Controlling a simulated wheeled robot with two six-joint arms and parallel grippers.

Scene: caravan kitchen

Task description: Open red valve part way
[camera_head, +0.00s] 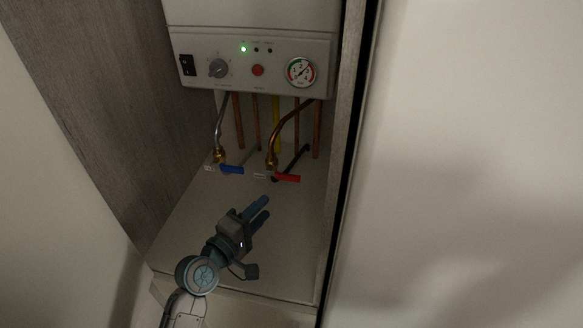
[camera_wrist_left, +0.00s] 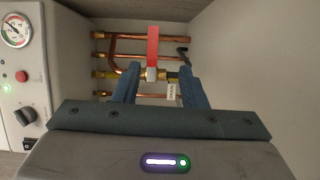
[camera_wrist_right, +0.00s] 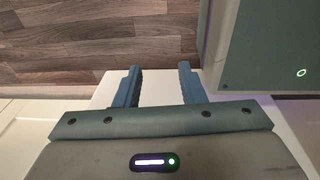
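The red valve (camera_head: 286,178) has a red lever handle on a brass body under the boiler, pointing to the right in the head view. In the left wrist view the red lever (camera_wrist_left: 153,45) points up, with its pivot end between and beyond my left fingertips. My left gripper (camera_head: 259,207) is open and empty, below and left of the red lever, apart from it in the head view. It also shows in the left wrist view (camera_wrist_left: 158,82). My right gripper (camera_wrist_right: 157,80) is open and empty over a pale surface, away from the valve.
A blue-handled valve (camera_head: 232,170) sits just left of the red one. The boiler panel (camera_head: 250,62) with a gauge (camera_head: 300,71) hangs above, and copper pipes (camera_head: 317,130) run behind. Cupboard walls close in on both sides. The cupboard floor (camera_head: 285,240) is clear.

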